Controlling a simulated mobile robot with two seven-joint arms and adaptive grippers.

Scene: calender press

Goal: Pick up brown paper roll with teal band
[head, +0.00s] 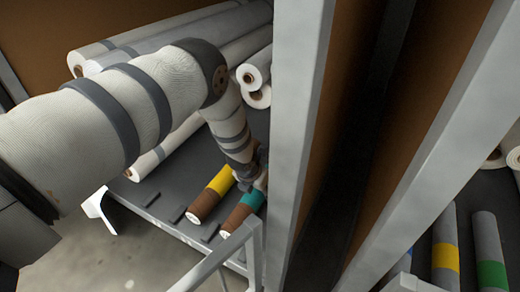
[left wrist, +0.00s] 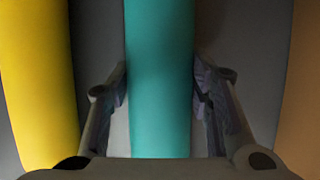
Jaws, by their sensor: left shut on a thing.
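The brown paper roll with the teal band (head: 236,217) lies on the dark grey rack shelf in the head view. Its teal band fills the middle of the left wrist view (left wrist: 160,70). My left gripper (head: 256,180) comes down over it from above. In the left wrist view my left gripper's fingers (left wrist: 160,95) stand on both sides of the band, shut on it. The far end of the roll is hidden by the gripper and a grey post. My right gripper is not in view.
A brown roll with a yellow band (head: 208,197) lies close by on the left. White rolls (head: 150,45) are stacked behind. A grey upright post (head: 300,110) stands just right of the gripper, and a rail (head: 225,255) runs in front. Grey rolls with yellow (head: 446,258) and green bands (head: 492,275) lie right.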

